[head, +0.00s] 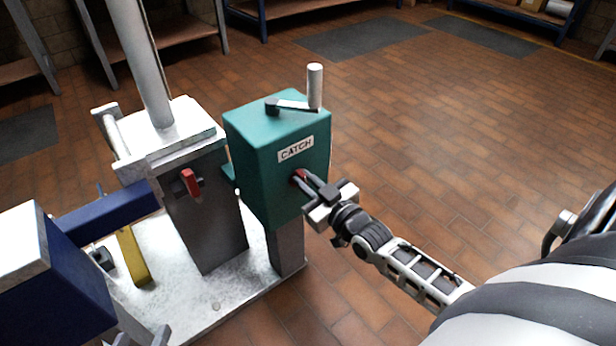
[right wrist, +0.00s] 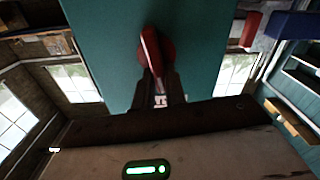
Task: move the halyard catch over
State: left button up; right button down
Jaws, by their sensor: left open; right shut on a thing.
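The halyard catch is a red lever (head: 298,175) on the front face of a teal box (head: 258,150) labelled CATCH. In the right wrist view the lever (right wrist: 151,52) stands out from a round red base on the teal face. My right gripper (head: 314,186) is shut on the lever; its dark fingers (right wrist: 160,92) cover the lever's near end in the wrist view. My left gripper (head: 140,339) shows only as grey tips at the bottom edge of the head view, apart and empty, away from the catch.
A crank with a pale upright handle (head: 315,88) sits on the teal box. Left of it, the mast (head: 140,60) rises from a grey post with another red lever (head: 190,182). A blue arm (head: 105,212) and yellow bracket (head: 131,256) stand further left.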

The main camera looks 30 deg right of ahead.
jog(key=n+p, duration=0.1)
jog(key=n, duration=0.3)
jog(key=a+f+n+p, duration=0.1)
jog(key=n, duration=0.4)
jog(key=n+p, duration=0.1)
jog(key=n, duration=0.4)
jog(key=shift+s+a+f, duration=0.1)
jog(key=shift+a+f, duration=0.2)
jog(key=shift+f, duration=0.05)
jog(key=shift+n, duration=0.8)
pick_arm(q)
jog(key=f+g, duration=0.1)
jog(key=a+f+g+y, duration=0.1)
jog(key=shift+s+f, duration=0.15)
jog(key=shift+f, duration=0.2)
pick_arm(e)
jog(key=shift+f, duration=0.1)
pick_arm(q)
jog(key=shift+s+f, duration=0.1)
pick_arm(e)
jog(key=shift+n, duration=0.4)
